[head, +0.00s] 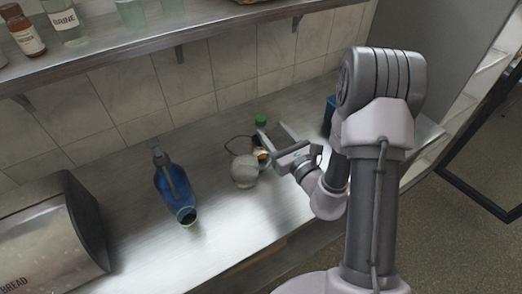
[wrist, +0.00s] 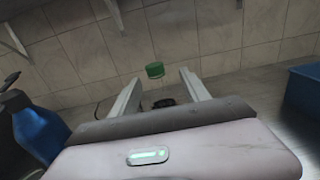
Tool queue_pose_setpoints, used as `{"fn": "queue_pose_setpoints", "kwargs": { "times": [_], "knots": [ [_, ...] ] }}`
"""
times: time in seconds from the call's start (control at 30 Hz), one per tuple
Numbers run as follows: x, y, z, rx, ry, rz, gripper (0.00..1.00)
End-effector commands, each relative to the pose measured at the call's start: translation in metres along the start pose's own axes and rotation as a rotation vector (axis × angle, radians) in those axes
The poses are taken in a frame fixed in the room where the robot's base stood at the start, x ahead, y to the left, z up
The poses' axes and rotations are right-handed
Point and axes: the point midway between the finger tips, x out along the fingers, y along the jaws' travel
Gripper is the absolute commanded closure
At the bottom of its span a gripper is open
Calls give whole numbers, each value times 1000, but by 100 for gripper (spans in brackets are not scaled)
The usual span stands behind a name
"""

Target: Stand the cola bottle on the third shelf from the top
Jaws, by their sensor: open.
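A green cap (head: 261,121), apparently the cola bottle's, shows just beyond my gripper (head: 272,146) over the steel counter in the head view. The bottle's body is mostly hidden there by the gripper. In the wrist view the green cap (wrist: 155,70) appears between the two finger tips of my gripper (wrist: 160,77). The fingers are spread apart and I see no contact with the bottle. Pale shelves (head: 487,72) stand at the right edge of the head view; only part of them shows, so I cannot count them.
A blue spray bottle (head: 172,182) and a bread box (head: 45,245) stand to the left on the counter (head: 130,205). A round pale pot (head: 244,171) sits close to my gripper. A blue container (head: 329,113) is behind my arm. A wall shelf (head: 140,45) with jars hangs above.

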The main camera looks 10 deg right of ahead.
Motion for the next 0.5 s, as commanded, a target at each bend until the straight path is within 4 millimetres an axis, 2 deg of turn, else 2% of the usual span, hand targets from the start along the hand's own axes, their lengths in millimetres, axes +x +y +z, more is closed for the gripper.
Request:
{"fn": "queue_pose_setpoints", "kwargs": {
  "times": [0.13, 0.33, 0.5],
  "knots": [
    [17, 2, 3, 0, -1, 2, 46],
    [55, 8, 9, 0, 0, 2, 46],
    [64, 7, 8, 2, 2, 0, 46]
  ]
}}
